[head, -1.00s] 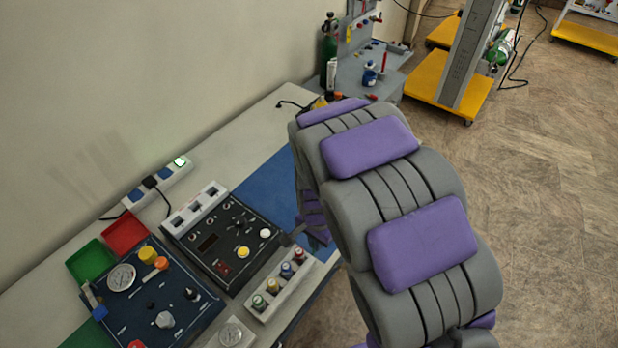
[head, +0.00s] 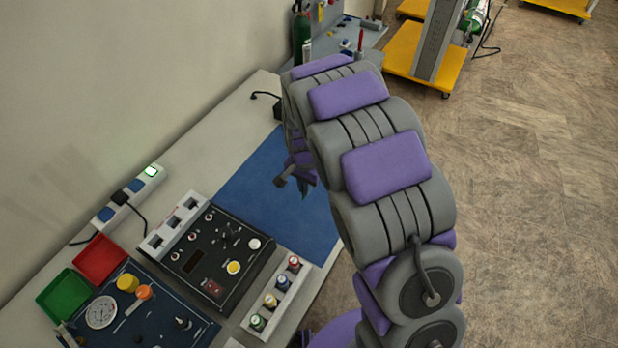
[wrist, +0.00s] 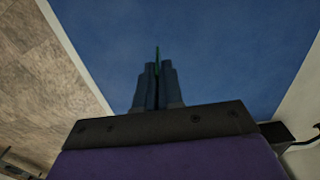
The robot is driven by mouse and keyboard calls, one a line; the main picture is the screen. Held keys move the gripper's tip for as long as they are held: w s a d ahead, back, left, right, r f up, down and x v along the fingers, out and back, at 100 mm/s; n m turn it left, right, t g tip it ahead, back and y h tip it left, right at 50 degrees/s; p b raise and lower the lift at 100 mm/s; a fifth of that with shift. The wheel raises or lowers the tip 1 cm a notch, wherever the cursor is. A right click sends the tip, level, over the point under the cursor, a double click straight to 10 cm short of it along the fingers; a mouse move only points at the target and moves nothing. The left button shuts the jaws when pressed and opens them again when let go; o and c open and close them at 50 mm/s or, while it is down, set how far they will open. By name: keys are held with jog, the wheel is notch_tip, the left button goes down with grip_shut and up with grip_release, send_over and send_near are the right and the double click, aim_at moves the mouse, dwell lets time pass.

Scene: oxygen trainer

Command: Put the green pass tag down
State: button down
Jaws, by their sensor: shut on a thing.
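The green pass tag (wrist: 157,56) shows in the wrist view as a thin green edge standing up between my fingertips. My gripper (wrist: 156,72) is shut on it, pointing at the blue mat (wrist: 235,45). In the head view the blue mat (head: 250,178) lies on the bench, and my gripper (head: 304,188) is over its right part, partly hidden by my arm. I cannot tell from these views how high the tag is above the mat. Most of the tag is hidden by the fingers.
A black control panel (head: 222,250) and a rack of small coloured-top bottles (head: 272,302) stand in front of the mat. A red tray (head: 99,259) and a green tray (head: 63,296) are at left. A power strip (head: 125,205) lies along the wall. The visible mat is clear.

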jog(key=w, duration=0.5)
jog(key=shift+d+f+b, duration=0.2)
jog(key=shift+f+b, duration=0.15)
jog(key=shift+w+d, duration=0.25)
jog(key=shift+d, duration=0.05)
jog(key=shift+d+f, duration=0.15)
jog(key=shift+f, duration=0.1)
notch_tip(320, 180, down, 3)
jog(key=shift+w+f+b, duration=0.1)
jog(key=shift+b, duration=0.55)
jog(key=shift+a, duration=0.2)
jog(key=c, duration=1.3)
grip_release()
jog(key=shift+d, duration=0.15)
